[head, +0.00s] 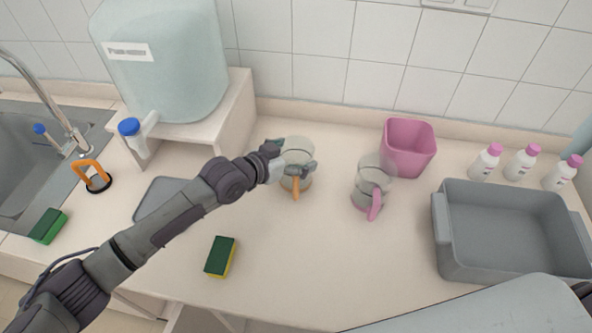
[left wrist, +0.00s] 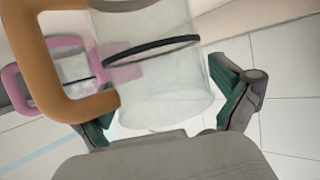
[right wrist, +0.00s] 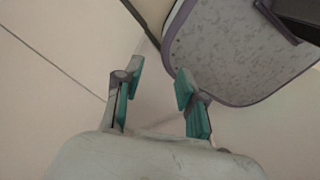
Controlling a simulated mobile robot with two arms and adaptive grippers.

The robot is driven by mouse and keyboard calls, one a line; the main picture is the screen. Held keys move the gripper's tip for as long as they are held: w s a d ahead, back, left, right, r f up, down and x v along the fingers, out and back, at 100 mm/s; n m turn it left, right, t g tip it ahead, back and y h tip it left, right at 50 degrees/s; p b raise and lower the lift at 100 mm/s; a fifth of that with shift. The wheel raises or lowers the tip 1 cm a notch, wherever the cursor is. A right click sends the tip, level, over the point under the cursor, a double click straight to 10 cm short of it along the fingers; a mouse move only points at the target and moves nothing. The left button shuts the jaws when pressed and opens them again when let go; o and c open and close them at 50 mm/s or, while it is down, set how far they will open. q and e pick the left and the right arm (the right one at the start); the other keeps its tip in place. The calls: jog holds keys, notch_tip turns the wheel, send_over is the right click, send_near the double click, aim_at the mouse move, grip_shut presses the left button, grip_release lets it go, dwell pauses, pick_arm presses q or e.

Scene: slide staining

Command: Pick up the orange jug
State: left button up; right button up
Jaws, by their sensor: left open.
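The orange jug (head: 298,153) is a clear jug with an orange handle, standing upright on the counter. My left gripper (head: 290,158) is open at the jug, its fingers on either side of the body. In the left wrist view the clear jug (left wrist: 158,85) with a dark band sits between the spread fingers, and the orange handle (left wrist: 58,75) partly hides the left finger. I cannot tell whether the fingers touch it. My right gripper (right wrist: 157,85) is open and empty in the right wrist view; the head view does not show it.
A pink-handled jug (head: 371,180) and a pink bin (head: 409,147) stand to the right. A grey tub (head: 478,273) and several white bottles (head: 522,162) are farther right. A water dispenser (head: 165,60) is on the left. A sponge (head: 220,257) lies in front.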

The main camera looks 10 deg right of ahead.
pick_arm(q)
jog(key=shift+c, duration=0.3)
jog(key=c, duration=1.2)
jog(key=shift+c, duration=0.2)
